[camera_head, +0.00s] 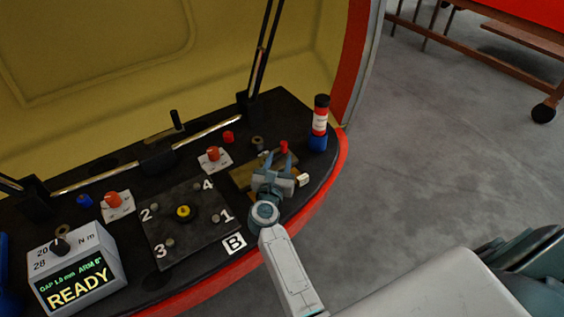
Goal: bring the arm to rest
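My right arm reaches in from the lower right over the black console. My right gripper (277,160) is above the brass-coloured plate near the console's right end. Its two blue-grey fingers stand apart with a visible gap and nothing clearly held between them. A small red knob (284,147) shows right by the right fingertip; I cannot tell whether they touch. My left gripper is not in view.
Grey floor (420,150) is open to the right. A wooden-framed cart (500,60) stands at upper right.

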